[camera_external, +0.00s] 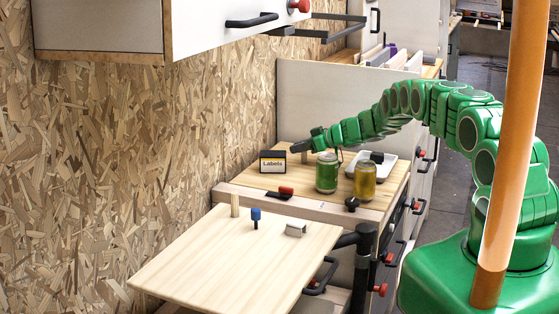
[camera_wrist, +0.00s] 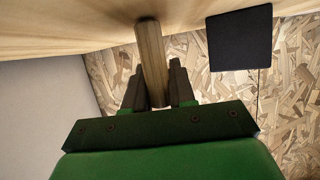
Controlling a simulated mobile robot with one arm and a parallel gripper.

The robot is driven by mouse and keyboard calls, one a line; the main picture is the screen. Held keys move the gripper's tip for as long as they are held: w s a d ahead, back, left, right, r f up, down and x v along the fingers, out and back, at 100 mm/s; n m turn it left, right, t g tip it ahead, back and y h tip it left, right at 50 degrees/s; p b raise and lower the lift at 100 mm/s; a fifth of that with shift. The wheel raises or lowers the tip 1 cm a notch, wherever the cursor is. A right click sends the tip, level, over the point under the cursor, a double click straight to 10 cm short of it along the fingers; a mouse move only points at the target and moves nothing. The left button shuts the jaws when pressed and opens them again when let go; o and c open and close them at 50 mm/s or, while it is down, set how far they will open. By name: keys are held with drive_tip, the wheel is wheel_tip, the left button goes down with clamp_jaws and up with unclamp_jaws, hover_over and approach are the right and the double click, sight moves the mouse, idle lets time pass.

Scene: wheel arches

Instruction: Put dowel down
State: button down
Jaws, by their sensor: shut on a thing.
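A wooden dowel (camera_wrist: 151,55) is between the two dark fingers of my gripper (camera_wrist: 157,78) in the wrist view. Its far end meets or nearly meets the pale wooden surface; I cannot tell whether it touches. In the external view my gripper (camera_external: 303,146) is low over the back worktop (camera_external: 262,181), beside the black box marked "Labels" (camera_external: 273,162). The held dowel is hard to make out there. The box is probably the dark square (camera_wrist: 239,38) in the wrist view.
A green can (camera_external: 327,173) and a yellow jar (camera_external: 365,180) stand right of my gripper, with a white tray (camera_external: 384,165) behind. A red-handled tool (camera_external: 286,190) lies in front. The front board (camera_external: 230,250) holds a wooden peg (camera_external: 234,204), a blue-topped piece (camera_external: 256,217) and a metal block (camera_external: 296,230).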

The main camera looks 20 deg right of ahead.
drive_tip(key=c, duration=0.9)
unclamp_jaws()
drive_tip(key=shift+f, duration=0.1)
drive_tip(key=shift+c, duration=0.2)
drive_tip(key=shift+r+v, duration=0.2)
drive_tip(key=shift+v, duration=0.95)
wheel_tip(320, 180, up, 7)
drive_tip(key=shift+s+d, duration=0.25)
